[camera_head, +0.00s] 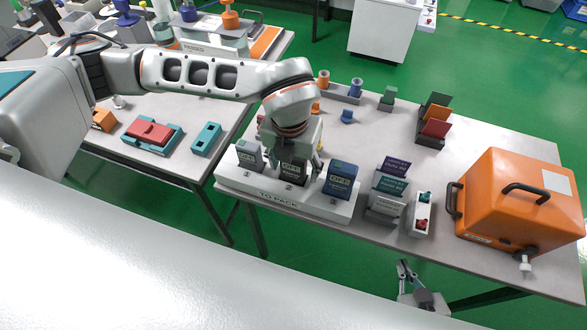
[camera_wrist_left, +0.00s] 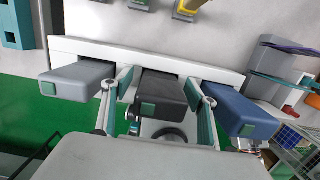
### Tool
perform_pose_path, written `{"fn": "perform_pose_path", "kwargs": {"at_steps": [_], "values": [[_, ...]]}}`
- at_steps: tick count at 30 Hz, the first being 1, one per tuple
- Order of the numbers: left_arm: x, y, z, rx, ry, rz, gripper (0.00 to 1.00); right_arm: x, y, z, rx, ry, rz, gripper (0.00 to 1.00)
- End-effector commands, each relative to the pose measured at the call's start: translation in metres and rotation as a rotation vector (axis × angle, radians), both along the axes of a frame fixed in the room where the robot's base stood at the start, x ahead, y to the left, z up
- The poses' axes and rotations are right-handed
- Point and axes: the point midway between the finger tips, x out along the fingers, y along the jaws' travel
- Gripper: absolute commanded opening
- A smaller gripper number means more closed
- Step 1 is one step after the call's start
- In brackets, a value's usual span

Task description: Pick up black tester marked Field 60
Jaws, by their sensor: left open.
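The black tester (camera_head: 293,172) stands in the middle slot of the white "TO PACK" rack (camera_head: 335,212), between a grey tester (camera_head: 249,154) and a blue tester (camera_head: 340,180). Its marking is too small to read. My left gripper (camera_head: 292,150) is above the rack, over the black tester and partly covering it. In the left wrist view, the open fingers (camera_wrist_left: 160,108) lie on either side of the black tester (camera_wrist_left: 162,90), with gaps visible; the grey (camera_wrist_left: 80,80) and blue (camera_wrist_left: 240,110) testers lie outside them. My right gripper (camera_head: 405,272) is low beyond the table's front edge.
Right of the rack are a card holder (camera_head: 388,190), a small white switch box (camera_head: 420,214) and a large orange case (camera_head: 518,205). Spools, a green block (camera_head: 388,98) and upright cards (camera_head: 435,120) stand behind. Mid-table is mostly clear.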

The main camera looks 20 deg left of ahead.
Motion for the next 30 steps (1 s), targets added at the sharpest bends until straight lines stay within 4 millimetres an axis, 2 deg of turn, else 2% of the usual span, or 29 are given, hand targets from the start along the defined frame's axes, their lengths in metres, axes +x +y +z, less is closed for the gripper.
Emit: {"fn": "perform_pose_path", "kwargs": {"at_steps": [6, 7, 9, 12, 23, 30], "values": [[0.000, 0.000, -0.001, -0.001, -0.001, 0.000, 0.58, 0.000, 0.000, 0.000, 0.001, -0.001, 0.000, 0.00], [0.001, 0.000, -0.001, -0.001, -0.001, 0.000, 0.53, 0.000, 0.000, 0.000, 0.001, -0.001, 0.000, 0.00], [0.001, 0.000, -0.001, -0.001, -0.001, 0.000, 0.35, 0.000, 0.001, 0.000, 0.001, -0.001, 0.000, 0.00], [0.000, 0.000, -0.001, -0.001, -0.001, 0.000, 0.14, 0.000, 0.001, 0.000, 0.001, -0.001, 0.000, 0.00], [0.001, 0.000, 0.002, -0.001, -0.002, 0.000, 0.14, 0.000, 0.000, 0.000, 0.001, -0.001, 0.000, 0.00], [0.002, -0.001, 0.023, -0.002, -0.006, 0.000, 0.14, 0.000, 0.000, 0.002, 0.000, -0.001, 0.000, 0.00]]}}
